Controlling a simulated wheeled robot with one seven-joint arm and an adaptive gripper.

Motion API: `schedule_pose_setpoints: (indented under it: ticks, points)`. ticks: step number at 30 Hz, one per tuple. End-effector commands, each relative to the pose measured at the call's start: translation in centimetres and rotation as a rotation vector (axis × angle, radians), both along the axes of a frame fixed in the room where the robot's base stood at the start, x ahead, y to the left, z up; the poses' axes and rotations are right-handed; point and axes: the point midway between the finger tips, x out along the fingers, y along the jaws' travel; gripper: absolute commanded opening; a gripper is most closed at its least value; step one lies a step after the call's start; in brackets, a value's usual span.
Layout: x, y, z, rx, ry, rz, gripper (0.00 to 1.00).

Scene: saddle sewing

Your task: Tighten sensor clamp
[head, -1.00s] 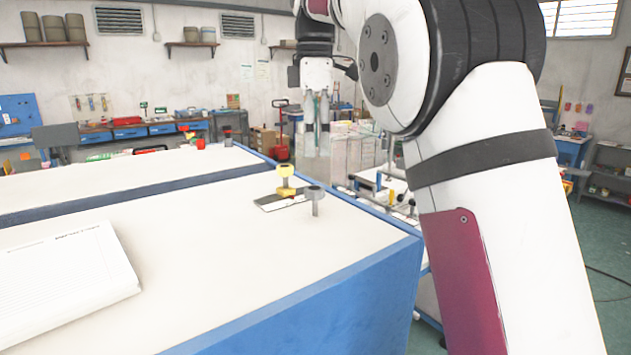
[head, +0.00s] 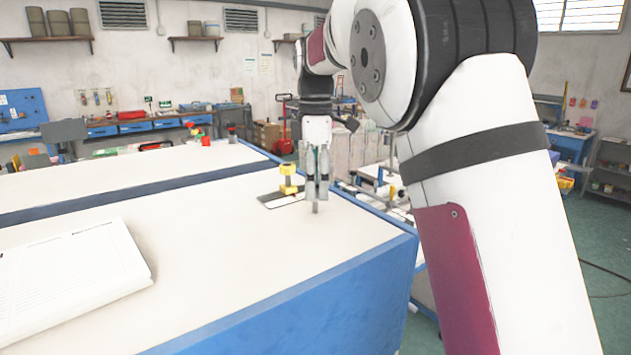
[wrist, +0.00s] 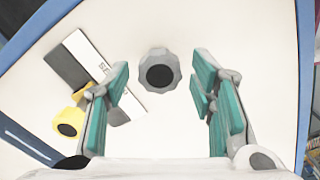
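A grey lobed knob with a dark round centre (wrist: 160,70) stands on the table, between and a little beyond my fingertips in the wrist view. In the head view my gripper (head: 317,197) hides the knob, and only its short grey post (head: 316,208) shows below the fingers. My gripper (wrist: 160,85) is open and points down over the knob, its green-padded fingers apart on either side. A yellow knob (head: 288,178) stands just to the left; it also shows in the wrist view (wrist: 70,122). A dark and white plate with partly readable "SE" lettering (wrist: 107,70) lies between the knobs.
The white tabletop (head: 220,250) with blue edges is mostly clear. A second table (head: 120,175) behind holds small red and green items. Equipment stands beyond the table's right edge.

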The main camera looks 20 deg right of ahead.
Motion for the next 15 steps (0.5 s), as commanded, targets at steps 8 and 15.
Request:
schedule_pose_setpoints:
  ticks: [8,15]
  points:
    - [-0.01,-0.01,0.01,0.0,0.001,0.0,0.06]
    - [0.0,-0.02,0.01,0.0,0.001,-0.032,0.06]
